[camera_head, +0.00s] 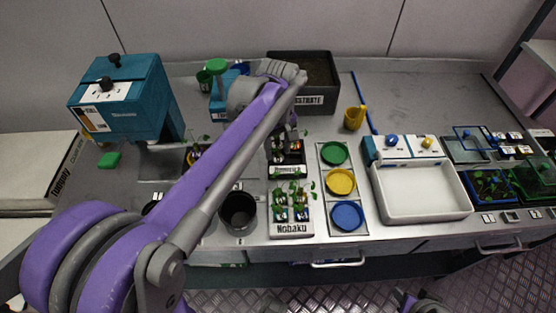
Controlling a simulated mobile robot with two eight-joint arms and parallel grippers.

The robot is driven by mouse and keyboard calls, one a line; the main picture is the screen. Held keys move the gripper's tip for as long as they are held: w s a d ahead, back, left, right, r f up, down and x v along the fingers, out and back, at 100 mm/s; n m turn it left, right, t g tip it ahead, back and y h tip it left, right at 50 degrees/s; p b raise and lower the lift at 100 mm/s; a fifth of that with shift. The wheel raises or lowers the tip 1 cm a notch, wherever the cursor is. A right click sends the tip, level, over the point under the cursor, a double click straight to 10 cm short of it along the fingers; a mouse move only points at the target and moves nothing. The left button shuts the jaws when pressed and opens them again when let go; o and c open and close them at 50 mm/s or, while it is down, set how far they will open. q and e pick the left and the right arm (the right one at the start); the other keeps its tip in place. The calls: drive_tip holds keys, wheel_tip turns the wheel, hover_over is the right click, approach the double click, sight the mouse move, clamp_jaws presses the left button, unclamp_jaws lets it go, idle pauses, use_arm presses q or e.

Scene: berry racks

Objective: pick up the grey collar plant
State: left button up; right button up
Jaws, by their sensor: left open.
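Small green seedlings stand in a white rack (291,229) labelled Nobaku and in a darker rack (287,171) behind it. Their collars are too small to tell which one is grey. My left arm reaches across the bench from the lower left and bends down over the rear rack. My left gripper (291,133) is open above the back of that rack, partly hidden by its own arm, with nothing visible between the fingers. Part of my right arm shows at the bottom edge, and its gripper is not clear there.
A dark pot (238,212) stands left of the front rack. Green, yellow and blue dishes (341,182) lie right of the racks. A substrate bin (325,98) stands behind, a teal machine (120,98) at left, and a white basin (424,205) at right.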

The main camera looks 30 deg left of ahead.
use_arm(q)
drive_tip(key=shift+c, duration=0.3)
clamp_jaws()
